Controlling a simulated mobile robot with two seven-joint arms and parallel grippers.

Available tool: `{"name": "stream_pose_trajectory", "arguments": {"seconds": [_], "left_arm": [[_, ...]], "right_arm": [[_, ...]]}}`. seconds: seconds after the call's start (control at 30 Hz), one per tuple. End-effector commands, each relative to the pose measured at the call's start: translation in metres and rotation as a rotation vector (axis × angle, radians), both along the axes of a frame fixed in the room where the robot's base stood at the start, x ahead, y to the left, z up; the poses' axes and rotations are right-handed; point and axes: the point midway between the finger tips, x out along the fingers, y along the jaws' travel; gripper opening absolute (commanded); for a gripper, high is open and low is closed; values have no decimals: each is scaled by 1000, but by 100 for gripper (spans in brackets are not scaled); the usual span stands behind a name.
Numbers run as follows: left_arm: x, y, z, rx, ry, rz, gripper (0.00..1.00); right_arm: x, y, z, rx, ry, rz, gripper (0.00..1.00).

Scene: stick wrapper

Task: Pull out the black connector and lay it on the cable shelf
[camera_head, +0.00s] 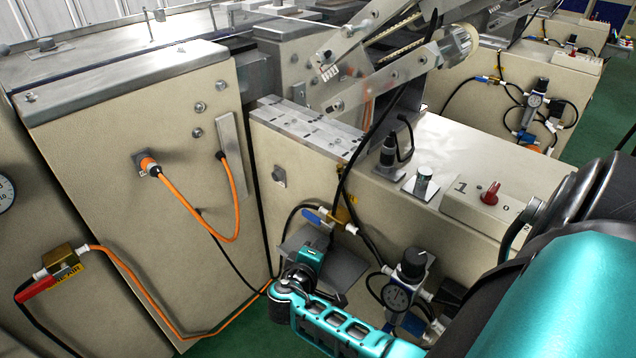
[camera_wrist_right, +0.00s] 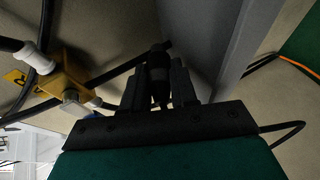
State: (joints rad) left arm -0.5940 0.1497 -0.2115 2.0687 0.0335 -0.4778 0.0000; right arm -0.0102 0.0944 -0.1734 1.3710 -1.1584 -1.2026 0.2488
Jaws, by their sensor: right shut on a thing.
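My right gripper (camera_head: 318,252) is low in front of the beige machine in the head view. In the right wrist view its fingers (camera_wrist_right: 162,88) are shut on the black connector (camera_wrist_right: 160,72), a dark ribbed cylinder. The connector is mostly hidden by the gripper in the head view. The grey cable shelf (camera_head: 346,267) is right beside the gripper; a grey plate (camera_wrist_right: 222,40) stands close to the fingers in the wrist view. I cannot tell whether the connector touches it. My left gripper is not in view.
A small grey socket (camera_head: 279,177) is on the machine front above. A yellow-and-blue valve (camera_head: 322,217) with black hoses is just above the gripper. A pressure gauge (camera_head: 397,297) stands to the right. An orange cable (camera_head: 190,208) hangs at left.

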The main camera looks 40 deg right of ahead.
Motion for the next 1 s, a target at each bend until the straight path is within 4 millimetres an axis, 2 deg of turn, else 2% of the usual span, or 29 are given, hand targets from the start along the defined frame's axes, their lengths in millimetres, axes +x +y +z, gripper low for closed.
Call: {"name": "stream_pose_trajectory", "arguments": {"seconds": [0.17,0.2,0.5,1.0], "left_arm": [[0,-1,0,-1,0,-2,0],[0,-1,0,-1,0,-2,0],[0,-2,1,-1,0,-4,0],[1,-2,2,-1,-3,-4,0]], "right_arm": [[0,0,1,0,-1,0,0],[0,0,1,0,-1,0,29],[0,1,0,3,0,1,57],[0,2,-3,9,5,5,57]]}}
